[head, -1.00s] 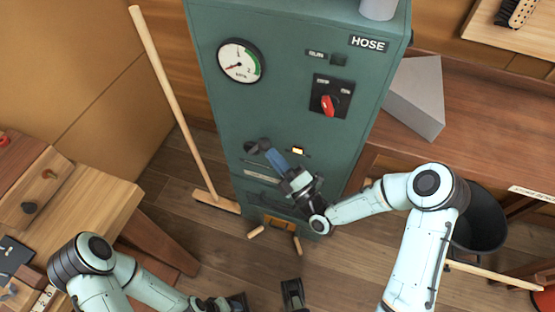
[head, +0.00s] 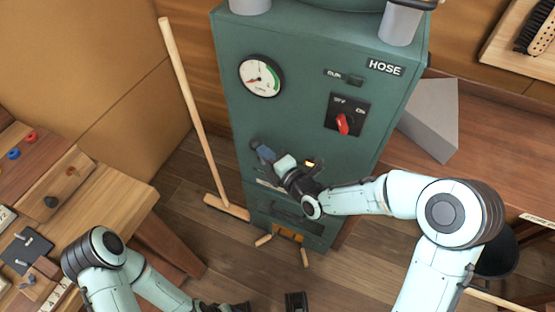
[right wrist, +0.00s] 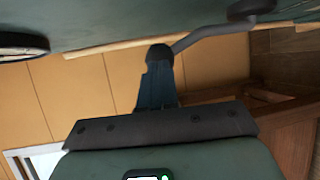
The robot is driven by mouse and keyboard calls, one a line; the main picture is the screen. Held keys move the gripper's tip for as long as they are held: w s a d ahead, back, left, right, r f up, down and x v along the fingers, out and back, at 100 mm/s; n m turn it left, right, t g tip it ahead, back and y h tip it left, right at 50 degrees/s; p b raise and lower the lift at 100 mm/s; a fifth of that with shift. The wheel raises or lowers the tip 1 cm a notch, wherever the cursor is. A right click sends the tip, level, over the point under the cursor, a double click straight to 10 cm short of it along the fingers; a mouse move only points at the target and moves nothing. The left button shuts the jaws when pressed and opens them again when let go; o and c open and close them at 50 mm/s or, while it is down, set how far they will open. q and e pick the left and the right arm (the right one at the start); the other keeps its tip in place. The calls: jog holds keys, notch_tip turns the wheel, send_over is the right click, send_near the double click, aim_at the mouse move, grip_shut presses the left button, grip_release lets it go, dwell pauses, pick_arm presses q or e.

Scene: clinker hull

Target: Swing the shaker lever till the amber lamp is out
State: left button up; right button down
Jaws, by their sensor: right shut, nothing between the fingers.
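The dark shaker lever shows best in the right wrist view: a bent grey bar (right wrist: 205,38) with a round knob (right wrist: 160,52). My right gripper (head: 263,152) is shut, with its blue fingers pointing up-left at the cabinet front. In the right wrist view its fingertips (right wrist: 156,76) are right at the knob, apparently against it, not around it. My left gripper (head: 225,307) is at the bottom edge, mostly cut off.
A gauge (head: 261,76) and a red switch (head: 343,124) are on the cabinet front above the lamp. A broom (head: 190,110) leans left of the cabinet. Workbenches stand at both sides, with a grey wedge (head: 430,120) on the right one.

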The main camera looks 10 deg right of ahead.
aim_at(251, 147)
jog(key=w+a+g+p, duration=0.1)
jog(key=w+a+r+n+g+h+p, duration=0.1)
jog(key=a, duration=0.1)
jog(key=shift+h, duration=0.3)
jog(key=shift+w+a+g+p, duration=0.2)
jog(key=shift+a+g+p, duration=0.1)
jog(key=shift+a+p, duration=0.15)
jog(key=shift+w+a+f+n+h+p, duration=0.15)
jog(key=shift+w+a+f+h+p, duration=0.1)
jog(key=shift+w+a+p, duration=0.25)
jog(key=shift+w+a+f+n+h+p, duration=0.2)
jog(key=shift+w+a+h+p, duration=0.1)
jog(key=shift+a+p, duration=0.3)
jog(key=shift+d+r, duration=0.1)
